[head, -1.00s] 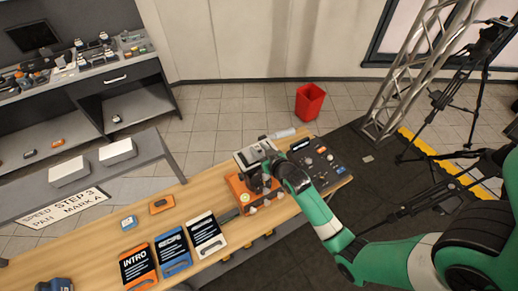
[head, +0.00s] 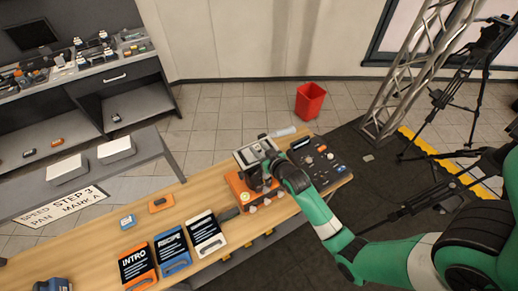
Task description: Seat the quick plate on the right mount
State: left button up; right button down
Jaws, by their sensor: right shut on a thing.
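My right gripper (head: 271,166) is at the orange mount (head: 241,190) on the wooden bench, its green arm coming in from the right. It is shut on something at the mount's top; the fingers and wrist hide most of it. A pale, dark-edged plate-like part (head: 252,152) shows there, tilted, beside the gripper. I cannot tell whether this is the quick plate or whether it touches the mount. A light handle (head: 284,132) sticks out to the upper right. A small orange piece (head: 160,204) lies on the bench to the left. My left gripper is not in view.
A dark control panel (head: 323,160) sits right of the mount. Cards marked INTRO (head: 137,266), RECIPE (head: 172,250) and a white one (head: 206,234) lie at the front. Bare bench (head: 90,250) lies farther left.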

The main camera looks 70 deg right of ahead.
jog(key=shift+c, duration=2.2)
grip_release()
jog(key=v, duration=1.1)
jog(key=shift+s+a+p, duration=0.15)
jog(key=shift+s+p, duration=0.1)
jog(key=shift+p, duration=0.1)
jog(key=shift+r, duration=0.15)
